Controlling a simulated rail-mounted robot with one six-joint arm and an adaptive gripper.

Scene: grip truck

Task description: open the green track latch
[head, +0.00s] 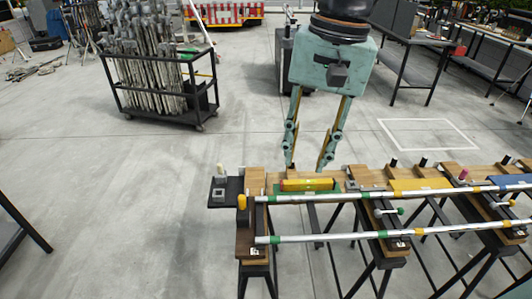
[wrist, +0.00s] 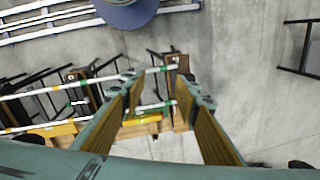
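A small latch lever with a green knob (head: 401,211) sits on a wooden cross-piece between the two long white tracks, right of centre in the head view. Green bands mark the rear track (head: 290,198) and the front track (head: 330,237). My gripper (head: 306,165) points down with its fingers wide apart and nothing between them. It is above the left part of the bench, left of and higher than the green knob. In the wrist view my gripper (wrist: 162,82) shows open, with the tracks beyond its fingers.
A yellow level (head: 307,184) lies on the bench's left part below my gripper. A cart of stands (head: 160,100) is behind left. Open floor lies left of the bench.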

